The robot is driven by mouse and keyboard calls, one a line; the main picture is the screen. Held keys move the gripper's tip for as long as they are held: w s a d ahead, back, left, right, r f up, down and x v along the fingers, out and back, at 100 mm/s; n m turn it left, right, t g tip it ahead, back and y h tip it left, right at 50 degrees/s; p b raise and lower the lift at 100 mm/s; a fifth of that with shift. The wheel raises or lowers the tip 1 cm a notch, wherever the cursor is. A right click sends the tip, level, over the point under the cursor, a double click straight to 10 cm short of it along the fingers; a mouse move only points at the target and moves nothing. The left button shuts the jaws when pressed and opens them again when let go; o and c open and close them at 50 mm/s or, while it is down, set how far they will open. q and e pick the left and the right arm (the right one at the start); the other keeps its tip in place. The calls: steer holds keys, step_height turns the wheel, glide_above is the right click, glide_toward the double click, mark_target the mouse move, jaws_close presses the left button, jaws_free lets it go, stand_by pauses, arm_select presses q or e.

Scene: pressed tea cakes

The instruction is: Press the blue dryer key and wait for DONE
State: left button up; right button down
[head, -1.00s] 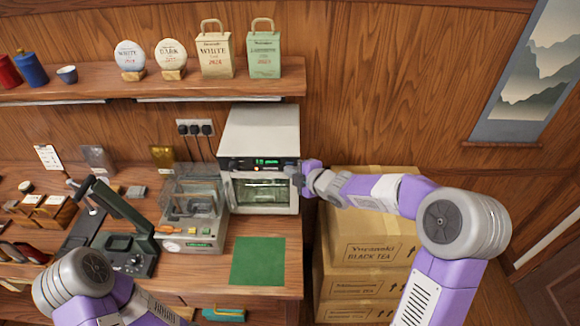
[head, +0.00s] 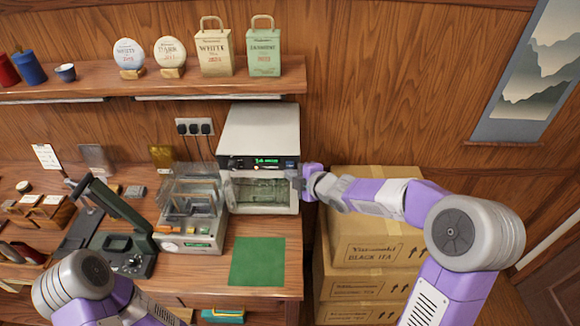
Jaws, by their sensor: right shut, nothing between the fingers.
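The dryer (head: 258,130) is a white box with a dark control strip and a lit green display (head: 266,161), whose text is too small to read surely. A small blue key (head: 291,165) shows at the right end of the strip. Its glass door (head: 262,191) is closed, with a pale lit inside. My right gripper (head: 298,180) is shut and empty at the dryer's front right edge, just below the blue key. I cannot tell whether it touches the dryer. My left arm is at the lower left, and its gripper is out of view.
A clear-lidded machine (head: 190,215) stands left of the dryer, and a dark green press (head: 120,235) further left. A green mat (head: 258,262) lies bare in front. Stacked cartons (head: 370,250) stand right of the counter. A shelf (head: 150,86) runs above.

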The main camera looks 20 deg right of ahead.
steer(key=shift+s+a+b, duration=0.25)
steer(key=shift+s+b, duration=0.25)
steer(key=shift+s, duration=0.3)
steer(key=shift+s+a+b, duration=0.2)
steer(key=shift+s+b, duration=0.35)
steer(key=shift+s, duration=0.25)
steer(key=shift+s+a+b, duration=0.25)
steer(key=shift+s+b, duration=0.25)
steer(key=shift+s, duration=0.3)
